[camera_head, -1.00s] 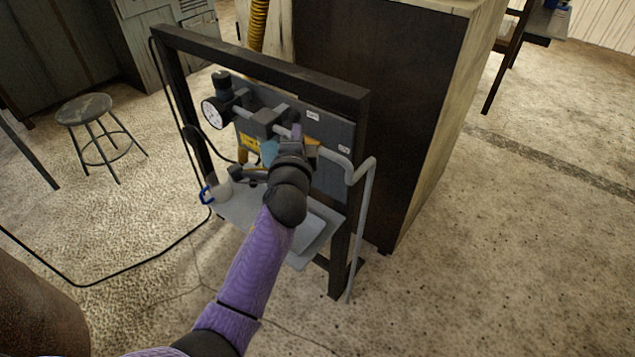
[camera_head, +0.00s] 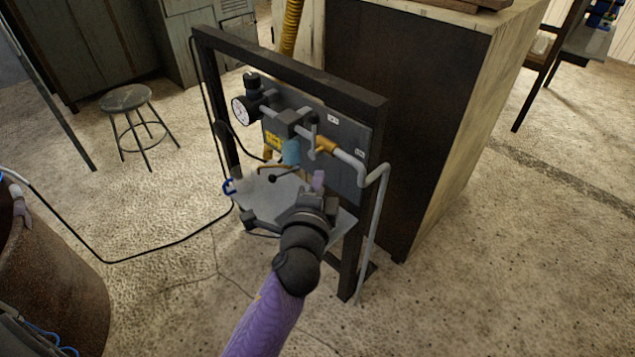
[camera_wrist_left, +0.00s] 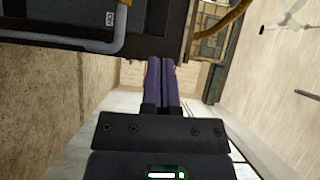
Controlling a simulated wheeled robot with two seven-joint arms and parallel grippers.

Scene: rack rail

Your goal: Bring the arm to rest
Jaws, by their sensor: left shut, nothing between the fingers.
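My left arm reaches in from the bottom of the head view. Its gripper (camera_head: 318,181) is in front of the rack, below the pipe run and over the right part of the grey shelf. In the left wrist view the two purple fingers (camera_wrist_left: 161,82) lie together, shut and empty. The dark rack frame (camera_head: 290,72) carries a grey panel (camera_head: 345,140) with a pressure gauge (camera_head: 240,110), grey pipe fittings (camera_head: 290,122) and a brass-coloured piece (camera_head: 326,145). The gripper appears apart from the pipes. My right gripper is not in view.
A grey shelf (camera_head: 262,192) juts from the rack, with a small blue item (camera_head: 229,186) at its left edge. A large dark cabinet (camera_head: 395,110) stands behind. A stool (camera_head: 125,98) and a rusty barrel (camera_head: 55,290) are at left.

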